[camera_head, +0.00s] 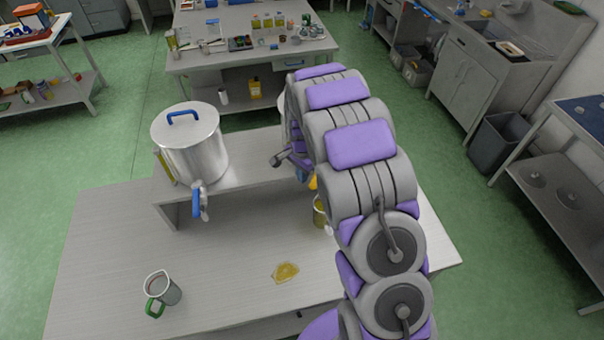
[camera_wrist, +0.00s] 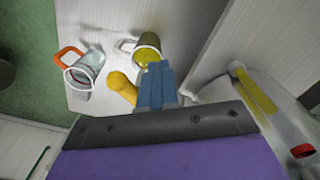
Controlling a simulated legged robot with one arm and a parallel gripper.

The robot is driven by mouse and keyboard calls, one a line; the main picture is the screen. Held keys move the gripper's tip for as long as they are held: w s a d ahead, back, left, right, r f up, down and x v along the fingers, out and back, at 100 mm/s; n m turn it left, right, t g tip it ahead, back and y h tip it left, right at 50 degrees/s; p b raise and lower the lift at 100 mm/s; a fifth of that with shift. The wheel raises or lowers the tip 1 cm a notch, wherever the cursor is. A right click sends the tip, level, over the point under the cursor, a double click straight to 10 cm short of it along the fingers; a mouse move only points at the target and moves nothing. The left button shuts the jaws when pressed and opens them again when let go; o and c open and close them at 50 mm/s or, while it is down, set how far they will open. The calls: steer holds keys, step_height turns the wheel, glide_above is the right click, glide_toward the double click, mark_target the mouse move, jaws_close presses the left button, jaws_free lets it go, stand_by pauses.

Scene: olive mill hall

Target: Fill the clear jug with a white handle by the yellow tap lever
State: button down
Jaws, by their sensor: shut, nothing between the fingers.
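A clear jug (camera_wrist: 147,52) with a pale handle and yellow liquid inside stands below the tap in the wrist view. In the head view this jug (camera_head: 319,212) is mostly behind my arm. The yellow tap lever (camera_wrist: 121,87) is just left of my gripper (camera_wrist: 156,75); a bit of the lever (camera_head: 312,182) shows beside my arm in the head view. My gripper's blue fingers are shut and empty, close beside the lever; I cannot tell if they touch it. The jug's exact fill level and any running stream are not clear.
A jug with an orange handle (camera_wrist: 86,67) stands left of the filled one. A green-handled jug (camera_head: 163,291) stands front left. A steel vat (camera_head: 192,150) with a blue tap lever (camera_head: 197,203) sits on the raised shelf. A yellow puddle (camera_head: 286,272) lies on the table.

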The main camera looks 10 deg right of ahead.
stand_by(0.4)
steer(key=s+d, duration=0.1)
steer(key=d, duration=0.2)
steer(key=s+d+b, duration=0.1)
steer(key=d, duration=0.1)
steer(key=shift+s, duration=0.35)
